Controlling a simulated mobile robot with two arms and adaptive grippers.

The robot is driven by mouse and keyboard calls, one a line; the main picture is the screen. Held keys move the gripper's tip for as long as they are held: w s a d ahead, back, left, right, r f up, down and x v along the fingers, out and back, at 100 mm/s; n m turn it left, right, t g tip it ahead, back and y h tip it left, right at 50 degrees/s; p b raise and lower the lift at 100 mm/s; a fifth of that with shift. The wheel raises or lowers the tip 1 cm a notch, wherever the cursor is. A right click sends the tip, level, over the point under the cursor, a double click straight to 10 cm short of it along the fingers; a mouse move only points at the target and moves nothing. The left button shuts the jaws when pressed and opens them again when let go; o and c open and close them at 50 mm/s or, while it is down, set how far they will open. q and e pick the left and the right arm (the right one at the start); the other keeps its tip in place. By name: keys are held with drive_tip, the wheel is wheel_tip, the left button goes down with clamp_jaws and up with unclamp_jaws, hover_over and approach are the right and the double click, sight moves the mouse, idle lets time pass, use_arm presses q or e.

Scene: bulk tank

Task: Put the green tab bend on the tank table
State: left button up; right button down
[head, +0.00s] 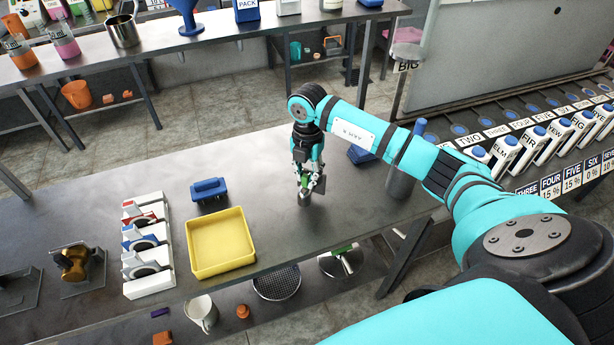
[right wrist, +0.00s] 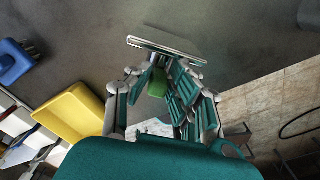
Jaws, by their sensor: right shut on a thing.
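My right gripper (head: 308,178) is over the front steel table (head: 100,205), to the right of the yellow tray. It is shut on the green tab bend (right wrist: 157,83), whose green part shows between the fingers in the right wrist view. A grey metal piece (right wrist: 165,46) shows beyond the fingertips and seems to belong to it. The fingers hide much of the bend, and I cannot tell whether it touches the table top. My left gripper is not in view.
A yellow tray (head: 221,243), a blue brush-like block (head: 209,190) and a white rack (head: 147,247) stand left of the gripper. A grey cylinder (head: 400,180) stands to its right. Bare table lies around the gripper. A lower shelf holds a mug (head: 202,312).

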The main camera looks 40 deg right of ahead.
drive_tip(key=shift+f, duration=0.9)
drive_tip(key=shift+f, duration=0.15)
drive_tip(key=c, duration=1.2)
unclamp_jaws()
drive_tip(key=shift+r, duration=0.55)
wheel_tip(320, 180, up, 11)
drive_tip(key=b, duration=0.2)
drive_tip(key=shift+d+b, duration=0.1)
drive_tip(key=shift+b, duration=0.2)
